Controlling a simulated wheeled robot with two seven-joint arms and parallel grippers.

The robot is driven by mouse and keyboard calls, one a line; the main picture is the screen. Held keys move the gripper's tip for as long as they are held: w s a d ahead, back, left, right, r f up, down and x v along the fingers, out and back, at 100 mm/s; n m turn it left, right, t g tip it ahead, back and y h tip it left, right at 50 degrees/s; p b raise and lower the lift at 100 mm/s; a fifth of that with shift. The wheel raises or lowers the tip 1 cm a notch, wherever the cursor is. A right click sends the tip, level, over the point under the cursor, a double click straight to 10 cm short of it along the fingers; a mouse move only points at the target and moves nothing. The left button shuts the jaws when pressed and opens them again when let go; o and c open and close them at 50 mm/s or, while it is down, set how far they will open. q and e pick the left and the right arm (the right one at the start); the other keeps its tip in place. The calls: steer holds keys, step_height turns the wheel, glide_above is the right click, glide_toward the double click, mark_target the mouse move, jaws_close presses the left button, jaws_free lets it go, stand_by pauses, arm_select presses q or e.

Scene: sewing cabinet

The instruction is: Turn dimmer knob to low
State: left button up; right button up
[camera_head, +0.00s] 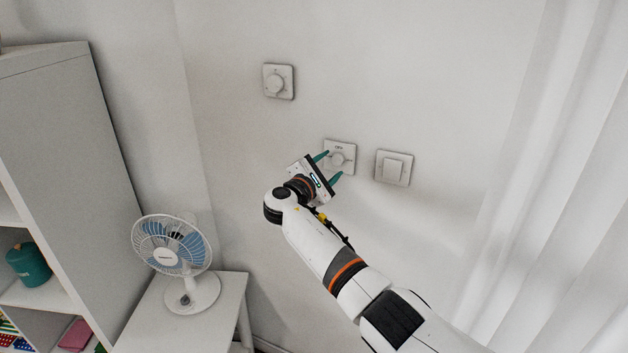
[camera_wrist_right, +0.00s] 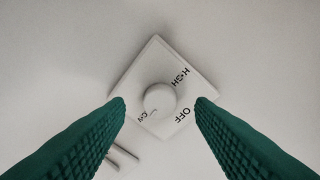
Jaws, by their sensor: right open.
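The dimmer knob (camera_head: 338,159) is a round white knob on a square white wall plate, in the middle of the head view. In the right wrist view the knob (camera_wrist_right: 159,98) sits at the centre of its plate (camera_wrist_right: 153,59), with HIGH and OFF lettered at the right and a smaller, partly unclear label at the lower left. My left gripper is out of view.
A fan (camera_head: 172,247) stands on a white table (camera_head: 225,308) beside a shelf (camera_head: 62,130). A white curtain (camera_head: 560,190) hangs at the right.

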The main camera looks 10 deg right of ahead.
steer(key=b+v, duration=0.2)
steer(key=v, duration=0.8)
steer(key=shift+s+f, duration=0.1)
step_height(320, 180, down, 26)
steer(key=s+d+g+y, duration=0.2)
steer(key=y, duration=0.3)
steer(key=s+d+f+m+g+y, duration=0.1)
steer(key=s+f+g+y, duration=0.1)
steer(key=s+f, duration=0.7)
steer(key=s+d+f+m+g+y, duration=0.15)
steer(key=s+f, duration=0.25)
steer(key=f, duration=0.9)
steer(key=s+f+m+g+y, duration=0.2)
steer(key=s+f, duration=0.6)
steer(key=s, duration=0.2)
steer(key=s+f+m+g+y, duration=0.1)
steer(key=s+f+m+g, duration=0.15)
steer(key=s+f, duration=0.65)
steer(key=s+d+f+m, duration=0.1)
steer(key=s+m, duration=0.1)
steer(key=s, duration=0.7)
steer(key=s+d+f+m+g+y, duration=0.1)
steer(key=s+d+f+m, duration=0.1)
steer(key=s, duration=0.7)
steer(key=s+d+f+m, duration=0.2)
steer(key=s+m, duration=0.1)
steer(key=s, duration=0.7)
steer(key=shift+m+g, duration=0.3)
steer(key=shift+y, duration=0.25)
